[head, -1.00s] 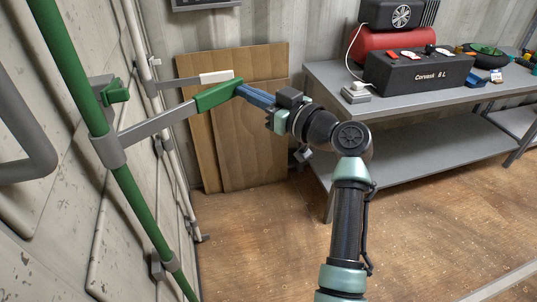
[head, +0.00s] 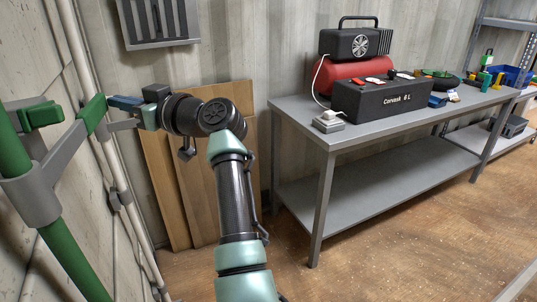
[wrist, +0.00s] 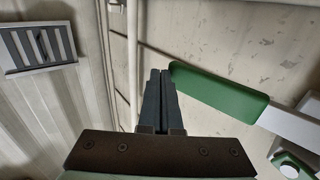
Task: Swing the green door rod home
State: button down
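The green door rod (head: 70,258) runs along the door at the left of the head view. Its grey lever (head: 62,152) slants up and right from a grey collar and ends in a green grip (head: 93,113). A green bracket (head: 40,115) sits left of the grip. My gripper (head: 122,102) is just right of the grip's end. In the wrist view my two dark fingers (wrist: 158,98) lie together with nothing visible between them. The green grip (wrist: 218,90) is to their right, outside them. I cannot tell whether they touch it.
A white pole (head: 88,75) runs up the wall behind the grip. A slatted vent (head: 158,22) hangs above. Wooden boards (head: 163,190) lean on the back wall. A grey table (head: 300,112) with a dark box (head: 375,102) stands right. The floor in front is open.

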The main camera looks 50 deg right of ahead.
aim_at(84, 107)
jog(key=w+a, duration=0.2)
jog(key=a, duration=0.1)
jog(key=w+a, duration=0.1)
jog(key=a, duration=0.1)
jog(key=shift+w+a+b, duration=0.2)
jog(key=shift+w+b, duration=0.15)
jog(key=shift+w, duration=0.05)
jog(key=shift+a, duration=0.15)
